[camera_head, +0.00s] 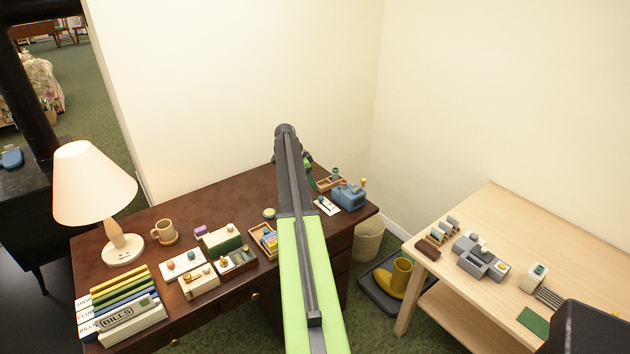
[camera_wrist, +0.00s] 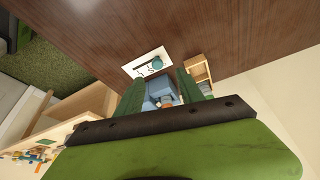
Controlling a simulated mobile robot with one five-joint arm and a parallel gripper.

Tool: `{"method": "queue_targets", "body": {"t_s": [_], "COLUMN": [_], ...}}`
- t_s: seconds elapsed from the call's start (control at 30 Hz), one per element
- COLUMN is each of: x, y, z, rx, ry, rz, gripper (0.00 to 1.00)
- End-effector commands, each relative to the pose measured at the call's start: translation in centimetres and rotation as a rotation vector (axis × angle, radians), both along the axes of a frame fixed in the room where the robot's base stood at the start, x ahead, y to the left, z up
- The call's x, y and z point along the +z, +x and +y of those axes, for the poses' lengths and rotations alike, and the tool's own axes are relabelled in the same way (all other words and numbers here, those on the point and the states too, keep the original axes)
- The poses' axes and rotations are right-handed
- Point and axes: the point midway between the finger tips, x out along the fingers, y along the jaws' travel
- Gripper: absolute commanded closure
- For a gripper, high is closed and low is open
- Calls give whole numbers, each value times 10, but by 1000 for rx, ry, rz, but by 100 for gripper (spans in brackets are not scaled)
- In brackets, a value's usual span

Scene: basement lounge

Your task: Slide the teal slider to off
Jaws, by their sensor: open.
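A white plate (camera_wrist: 138,68) with dark markings lies on the brown desk in the wrist view. A round teal knob (camera_wrist: 157,61), which looks like the teal slider, sits towards the plate's right end. The white plate (camera_head: 326,206) also shows small in the head view, on the right part of the desk. My gripper (camera_wrist: 160,92) is open, with two green fingers and nothing held. In the head view my arm hides most of it, and a green finger shows above the plate. I cannot tell the exact gap; the fingers look apart from the knob.
A blue box-shaped device (camera_head: 348,195) stands right beside the plate; it shows between my fingers in the wrist view (camera_wrist: 161,89). A small wooden tray (camera_wrist: 200,68) is close by. Several small devices, a lamp (camera_head: 124,246) and a mug (camera_head: 165,232) stand further left.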

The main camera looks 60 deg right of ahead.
Motion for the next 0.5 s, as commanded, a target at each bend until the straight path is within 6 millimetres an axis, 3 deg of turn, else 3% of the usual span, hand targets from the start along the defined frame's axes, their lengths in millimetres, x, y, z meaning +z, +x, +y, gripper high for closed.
{"method": "queue_targets", "body": {"t_s": [0.03, 0.23, 0.37, 0.5], "x": [25, 69, 87, 89], "y": [3, 15, 20, 23], "z": [5, 20, 27, 30], "rx": [1, 3, 1, 1], "ry": [0, -1, -2, -2], "rz": [0, -1, -1, -1], "gripper": [55, 55, 55, 55]}}
